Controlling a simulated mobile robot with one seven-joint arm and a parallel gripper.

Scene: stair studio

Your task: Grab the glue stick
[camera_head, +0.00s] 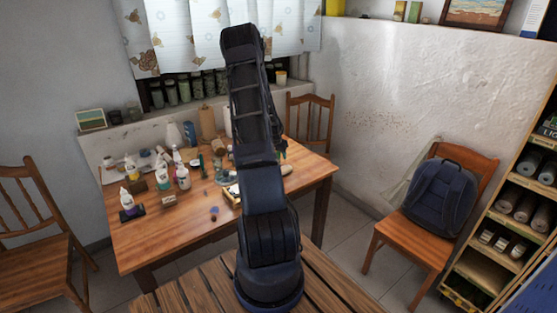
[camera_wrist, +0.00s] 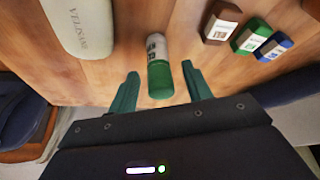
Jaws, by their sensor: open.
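The glue stick (camera_wrist: 157,50) lies on the wooden table in the wrist view, a small cylinder with a white, dark-lettered label and a green cap towards me. My gripper (camera_wrist: 160,70) is open, with one green finger on each side of the capped end. I see gaps between the glue stick and both fingers; the height between them is hard to judge. In the head view my arm reaches over the table and hides the glue stick and most of the gripper.
In the wrist view a pale rounded object (camera_wrist: 82,22) lies left of the glue stick. A brown block (camera_wrist: 221,22), a green block (camera_wrist: 250,36) and a blue block (camera_wrist: 273,47) lie to the right. In the head view bottles crowd the table (camera_head: 165,243); its front is clearer.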

